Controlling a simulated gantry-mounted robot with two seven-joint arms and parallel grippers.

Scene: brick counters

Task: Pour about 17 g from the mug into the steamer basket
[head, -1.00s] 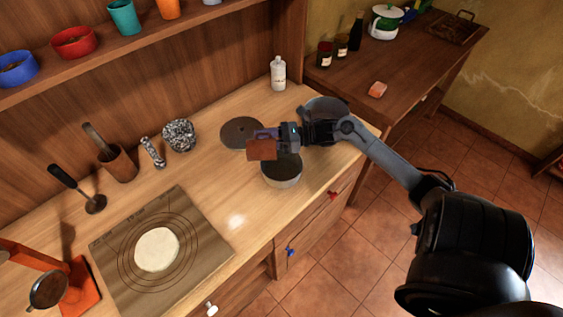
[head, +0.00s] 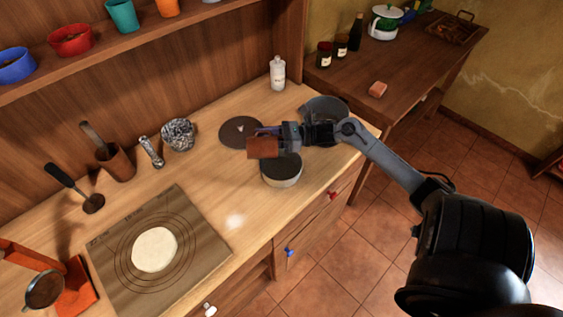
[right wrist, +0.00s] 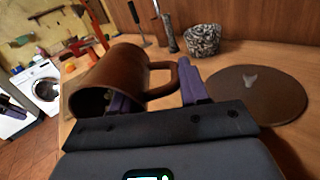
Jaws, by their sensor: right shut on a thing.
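My right gripper (head: 270,132) is shut on the brown mug (head: 262,148), with its purple fingers at the handle side. In the right wrist view the mug (right wrist: 125,75) is tipped well over on its side. Its contents cannot be made out. In the head view it hangs over the back left edge of a round, pale-walled container (head: 284,180) with a dark inside, which looks like the steamer basket. No falling stream can be made out. A dark shape with purple, perhaps my left gripper (right wrist: 14,108), shows at the right wrist view's left edge.
A dark round disc (head: 232,135) with a pale mark lies behind the basket. A dark pan (head: 340,106) sits behind my wrist. A white bottle (head: 278,74) stands at the back. A board with dough (head: 154,250) lies at left.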

